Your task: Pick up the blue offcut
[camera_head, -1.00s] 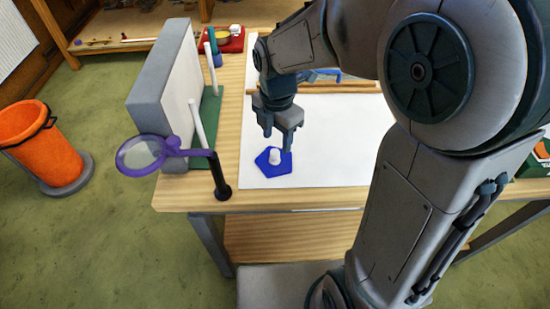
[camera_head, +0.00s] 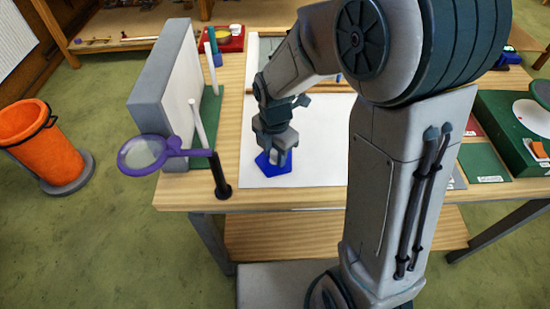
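The blue offcut (camera_head: 266,167) is a flat, blue, many-sided piece lying on the white sheet (camera_head: 310,173) near the front of the workbench. My gripper (camera_head: 275,157) points down right over it, with its fingers low at the offcut. The white knob seen earlier on top of the offcut is now hidden by the fingers. I cannot tell whether the fingers are apart or closed on the knob.
A purple magnifier (camera_head: 143,154) on a black post (camera_head: 219,176) stands left of the offcut. A grey upright panel (camera_head: 163,80) is behind it. A green box (camera_head: 515,125) sits at the right. An orange bin (camera_head: 38,140) stands on the floor.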

